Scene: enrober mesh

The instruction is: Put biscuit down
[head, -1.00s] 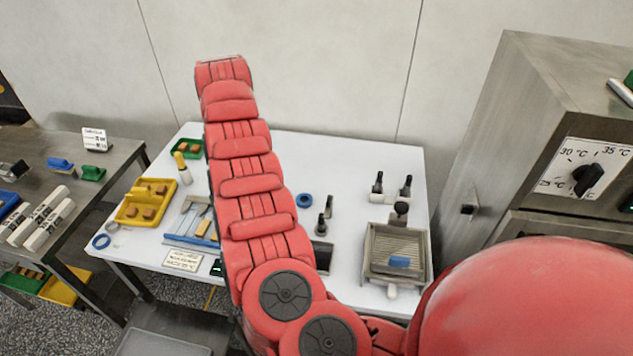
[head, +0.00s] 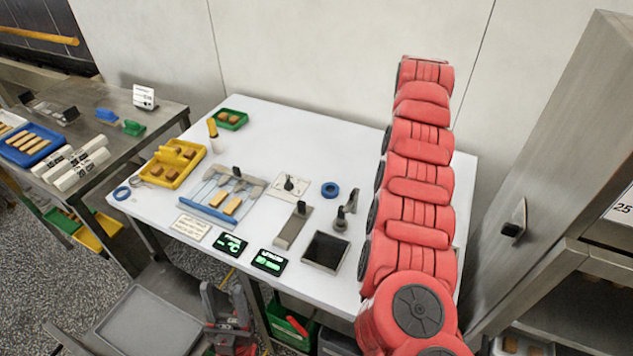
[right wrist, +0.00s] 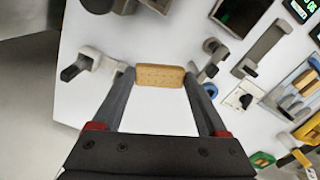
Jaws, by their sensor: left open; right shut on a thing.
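My right gripper (right wrist: 159,78) is shut on a tan rectangular biscuit (right wrist: 160,75), held across its two fingertips above the white table (right wrist: 160,118). My red right arm covers that gripper and biscuit in the head view. Two biscuits lie on a clear, blue-edged rack (head: 207,212) at the middle left of the table. A yellow tray (head: 152,180) left of it holds more biscuits. My left gripper (head: 225,300) is open and low in front of the table, apart from it.
Small tools, a dark square pan (head: 325,251), two displays (head: 268,261) and a blue ring (head: 330,189) share the table. A green tray (head: 231,119) is at the back. A steel cabinet (head: 550,150) stands at the right.

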